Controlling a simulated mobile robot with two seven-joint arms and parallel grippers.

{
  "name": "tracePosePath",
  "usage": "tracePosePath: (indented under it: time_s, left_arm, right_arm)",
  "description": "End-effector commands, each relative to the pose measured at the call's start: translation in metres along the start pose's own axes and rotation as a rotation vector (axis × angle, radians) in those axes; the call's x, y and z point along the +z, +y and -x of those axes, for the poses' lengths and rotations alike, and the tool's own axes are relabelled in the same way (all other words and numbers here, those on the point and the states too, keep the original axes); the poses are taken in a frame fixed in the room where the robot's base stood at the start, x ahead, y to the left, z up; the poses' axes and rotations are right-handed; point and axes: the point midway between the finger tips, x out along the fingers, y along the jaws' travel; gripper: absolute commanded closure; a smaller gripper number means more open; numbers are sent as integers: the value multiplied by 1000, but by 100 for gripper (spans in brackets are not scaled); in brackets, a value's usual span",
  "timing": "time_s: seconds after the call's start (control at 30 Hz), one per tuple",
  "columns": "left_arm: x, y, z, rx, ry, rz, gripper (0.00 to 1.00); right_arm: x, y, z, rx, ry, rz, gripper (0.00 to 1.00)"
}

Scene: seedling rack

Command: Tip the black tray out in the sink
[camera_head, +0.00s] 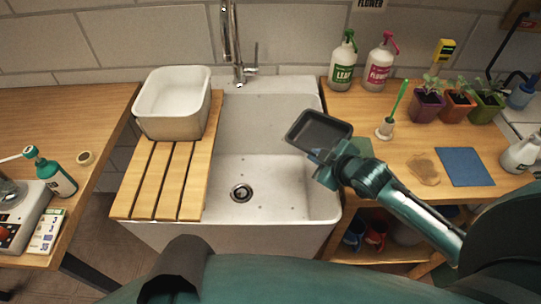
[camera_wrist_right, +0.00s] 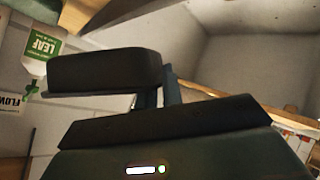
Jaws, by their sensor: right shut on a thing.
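The black tray (camera_head: 322,131) is a small shallow rectangular tray, held in the air over the right side of the white sink (camera_head: 272,168). It looks close to level, with its open side up. What lies inside it is too dark to tell. My right gripper (camera_head: 328,163) is shut on the tray's near edge. In the right wrist view dark shapes fill the middle, and I cannot tell tray from gripper surely. The sink's drain (camera_head: 241,193) is clear, to the lower left of the tray. My left gripper is not in view.
A slatted wooden board (camera_head: 160,180) with a white basin (camera_head: 173,126) covers the sink's left side. The tap (camera_head: 240,60) stands at the back. Spray bottles (camera_head: 343,62), seedling pots (camera_head: 427,105) and a blue mat (camera_head: 463,167) are on the right counter.

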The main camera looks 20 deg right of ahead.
Motion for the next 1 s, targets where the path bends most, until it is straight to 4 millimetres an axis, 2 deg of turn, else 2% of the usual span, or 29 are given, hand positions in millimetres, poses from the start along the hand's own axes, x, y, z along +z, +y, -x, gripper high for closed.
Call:
tracePosePath:
  time_s: [0.23, 0.47, 0.6, 1.0]
  left_arm:
    - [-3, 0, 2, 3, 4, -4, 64]
    - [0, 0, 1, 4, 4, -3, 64]
    - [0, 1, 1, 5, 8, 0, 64]
    - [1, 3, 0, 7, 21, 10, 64]
  right_arm:
    - [2, 31, 20, -42, 82, -133, 100]
    - [17, 47, 26, -87, 164, -271, 100]
    - [17, 57, 33, -108, 204, -332, 100]
    - [16, 70, 42, -134, 255, -415, 100]
